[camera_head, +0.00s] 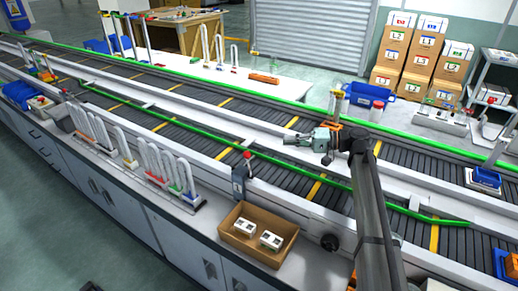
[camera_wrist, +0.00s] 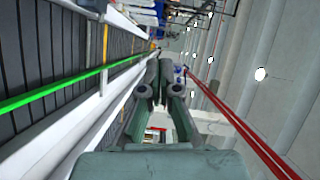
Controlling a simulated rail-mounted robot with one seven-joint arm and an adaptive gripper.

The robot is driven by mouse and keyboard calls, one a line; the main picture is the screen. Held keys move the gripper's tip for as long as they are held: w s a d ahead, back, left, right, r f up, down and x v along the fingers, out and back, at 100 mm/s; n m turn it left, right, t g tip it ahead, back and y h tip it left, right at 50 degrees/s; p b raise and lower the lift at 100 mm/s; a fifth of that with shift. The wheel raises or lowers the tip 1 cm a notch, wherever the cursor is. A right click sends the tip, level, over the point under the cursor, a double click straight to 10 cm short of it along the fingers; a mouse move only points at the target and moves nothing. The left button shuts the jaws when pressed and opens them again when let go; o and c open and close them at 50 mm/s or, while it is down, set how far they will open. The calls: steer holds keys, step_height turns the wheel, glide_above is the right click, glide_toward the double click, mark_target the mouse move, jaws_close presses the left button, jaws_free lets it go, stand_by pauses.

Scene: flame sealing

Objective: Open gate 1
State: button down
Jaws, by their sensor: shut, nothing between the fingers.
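My gripper (camera_head: 292,141) is above the conveyor right of the picture's middle in the head view, its fingers pointing left. In the wrist view its fingers (camera_wrist: 158,78) are together at the tips, with nothing held.
The near conveyor (camera_head: 185,130) has white side walls. A cardboard box (camera_head: 283,253) with white items sits on the front counter. Racks of white looped pieces (camera_head: 170,172) stand left of it. A blue carrier (camera_head: 484,178) is on the belt at right. Red bars (camera_wrist: 240,128) show in the wrist view.

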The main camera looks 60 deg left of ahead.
steer(key=shift+s+a, duration=0.1)
steer(key=s+a+f+p, duration=0.1)
steer(key=s+p, duration=0.3)
steer(key=s, duration=0.7)
steer(key=shift+a+f, duration=0.25)
steer(key=shift+a, duration=0.45)
